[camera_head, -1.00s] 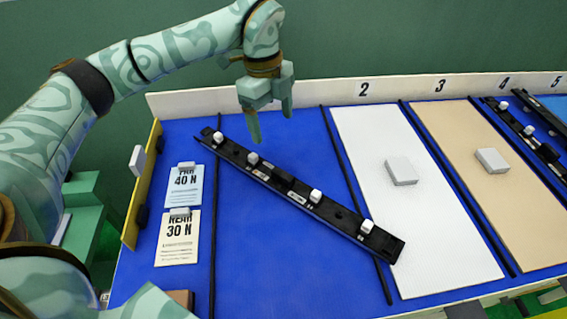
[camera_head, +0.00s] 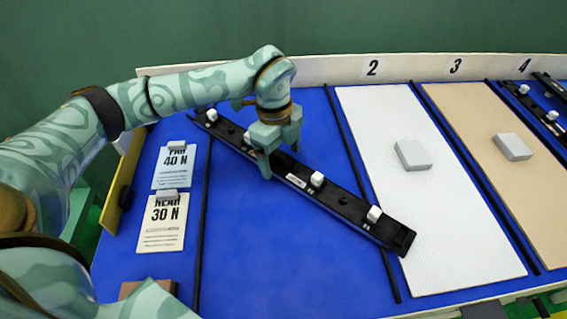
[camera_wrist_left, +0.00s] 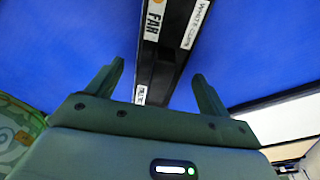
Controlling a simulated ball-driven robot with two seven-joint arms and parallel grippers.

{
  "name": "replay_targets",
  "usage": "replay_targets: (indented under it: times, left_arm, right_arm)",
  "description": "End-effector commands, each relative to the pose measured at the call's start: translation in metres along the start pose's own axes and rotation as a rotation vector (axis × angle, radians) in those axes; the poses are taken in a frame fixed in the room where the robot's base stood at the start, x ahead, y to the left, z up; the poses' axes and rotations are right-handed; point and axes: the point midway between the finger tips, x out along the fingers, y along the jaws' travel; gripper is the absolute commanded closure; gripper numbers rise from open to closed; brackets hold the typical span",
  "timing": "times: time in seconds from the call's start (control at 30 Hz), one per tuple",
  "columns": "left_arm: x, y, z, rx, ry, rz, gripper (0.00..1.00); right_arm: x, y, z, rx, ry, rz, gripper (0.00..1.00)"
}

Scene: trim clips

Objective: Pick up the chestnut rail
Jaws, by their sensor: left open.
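A long dark, nearly black rail (camera_head: 345,205) lies diagonally on the blue mat, with several small white clips along it; I see no clear chestnut colour on it. In the left wrist view the rail (camera_wrist_left: 165,45) runs between my fingers, with labels "FAR" and "WHITE CLIPS". My left gripper (camera_head: 281,160) is open over the rail's middle, its fingers on either side; it hides part of the rail. Whether the fingers touch it I cannot tell. The gripper also shows in the left wrist view (camera_wrist_left: 157,90). My right gripper is not in view.
Cards "40 N" (camera_head: 174,168) and "30 N" (camera_head: 162,225) lie at left beside a yellow upright panel (camera_head: 122,185). A white panel (camera_head: 440,225) and a tan panel (camera_head: 480,130) each carry a grey block. Thin black dividers separate the lanes.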

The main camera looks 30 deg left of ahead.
Motion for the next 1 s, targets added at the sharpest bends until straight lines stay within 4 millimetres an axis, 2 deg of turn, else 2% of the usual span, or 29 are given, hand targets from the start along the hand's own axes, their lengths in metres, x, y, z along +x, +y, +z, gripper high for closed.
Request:
replay_targets:
  times: [0.03,0.2,0.23,0.43,0.47,0.5,0.77,0.87,1.0]
  left_arm:
    - [0.005,0.000,0.000,0.000,0.001,0.001,0.20]
    - [0.002,0.000,0.000,0.000,0.000,-0.003,0.20]
    - [0.002,0.000,0.000,0.000,0.000,-0.003,0.23]
    - [0.002,0.000,0.000,0.000,0.000,-0.003,0.78]
    - [0.002,0.000,0.000,0.000,0.000,-0.002,0.78]
    - [0.002,-0.001,0.000,0.001,0.000,-0.004,0.82]
    - [-0.002,-0.001,-0.001,0.001,0.000,-0.004,0.82]
    - [-0.013,-0.001,-0.002,0.001,-0.001,-0.007,0.82]
    - [-0.040,-0.001,-0.005,0.002,-0.001,-0.012,0.82]
  right_arm:
    - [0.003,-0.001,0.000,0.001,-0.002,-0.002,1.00]
    - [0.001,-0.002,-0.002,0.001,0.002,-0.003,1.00]
    - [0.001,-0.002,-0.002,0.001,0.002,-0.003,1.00]
    - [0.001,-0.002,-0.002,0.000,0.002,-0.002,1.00]
    - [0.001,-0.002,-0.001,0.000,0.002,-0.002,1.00]
    - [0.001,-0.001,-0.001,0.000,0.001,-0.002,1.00]
    - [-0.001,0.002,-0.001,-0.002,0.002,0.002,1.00]
    - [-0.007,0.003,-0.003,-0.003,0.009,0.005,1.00]
    - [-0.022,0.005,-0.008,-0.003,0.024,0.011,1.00]
